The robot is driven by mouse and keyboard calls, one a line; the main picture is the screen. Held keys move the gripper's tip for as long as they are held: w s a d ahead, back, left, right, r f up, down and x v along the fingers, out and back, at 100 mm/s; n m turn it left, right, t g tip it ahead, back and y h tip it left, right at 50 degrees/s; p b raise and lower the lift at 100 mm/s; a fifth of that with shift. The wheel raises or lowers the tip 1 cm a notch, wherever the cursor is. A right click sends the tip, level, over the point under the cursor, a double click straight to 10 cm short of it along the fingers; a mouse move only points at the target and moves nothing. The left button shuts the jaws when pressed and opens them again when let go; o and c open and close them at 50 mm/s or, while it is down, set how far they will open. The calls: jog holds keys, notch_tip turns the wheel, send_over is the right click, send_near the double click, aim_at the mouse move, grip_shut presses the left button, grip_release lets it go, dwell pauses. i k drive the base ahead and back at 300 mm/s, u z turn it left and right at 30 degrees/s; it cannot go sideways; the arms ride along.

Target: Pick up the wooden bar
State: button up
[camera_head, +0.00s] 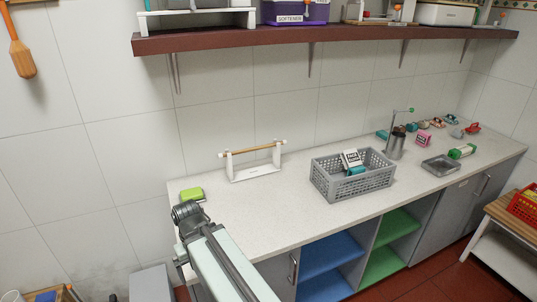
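The wooden bar (252,149) is a thin light-brown rod. It lies level across the tops of two uprights of a white stand (256,173). The stand is on the left part of the pale stone counter, near the tiled wall. My arm (222,262) rises from the bottom edge, and its dark joint (188,212) is in front of the counter's left end. The joint is to the left of and nearer than the stand, apart from the bar. The fingers of my gripper do not show.
A green sponge-like block (192,195) lies just behind my arm's joint. A grey basket (352,180) with small boxes stands right of the stand. A metal canister (396,146) and tray (440,166) are farther right. A dark red shelf (300,41) hangs above. Counter around the stand is clear.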

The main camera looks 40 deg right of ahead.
aim_at(220, 156)
jog(key=u, duration=0.1)
jog(key=k, duration=0.2)
jog(key=z, duration=0.9)
jog(key=i, duration=1)
jog(key=k, duration=0.5)
jog(key=u, duration=4)
jog(key=k, duration=1.6)
